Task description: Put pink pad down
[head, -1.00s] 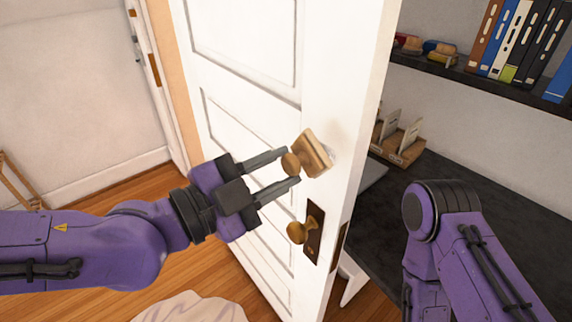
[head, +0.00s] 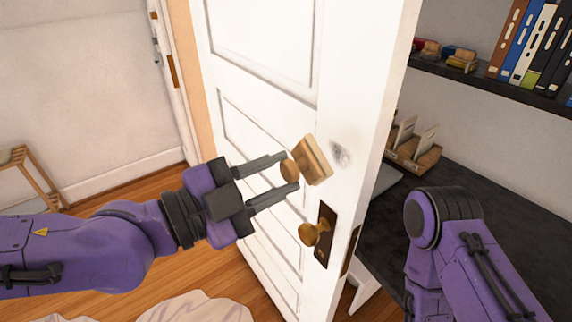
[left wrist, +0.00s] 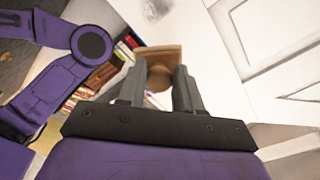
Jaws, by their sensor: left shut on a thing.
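A tan, wood-coloured pad (head: 316,160) with a round brown knob (head: 290,171) is in my left gripper (head: 289,170). The two grey fingers are closed on the knob. The pad's flat face is turned toward the white door (head: 352,90), with a small apparent gap between them. A grey smudge (head: 341,153) shows on the door just right of the pad. In the left wrist view the pad (left wrist: 158,53) shows beyond the fingertips, with the knob between them. No pink surface shows on it. My right arm is at the right; its gripper is out of view.
A brass doorknob (head: 312,233) sits on the door below the pad. Behind the door are a dark desk (head: 490,240) with a wooden card holder (head: 413,152), and a shelf (head: 480,82) with binders. A wooden stand (head: 38,175) is at far left, a pale rug (head: 190,308) below.

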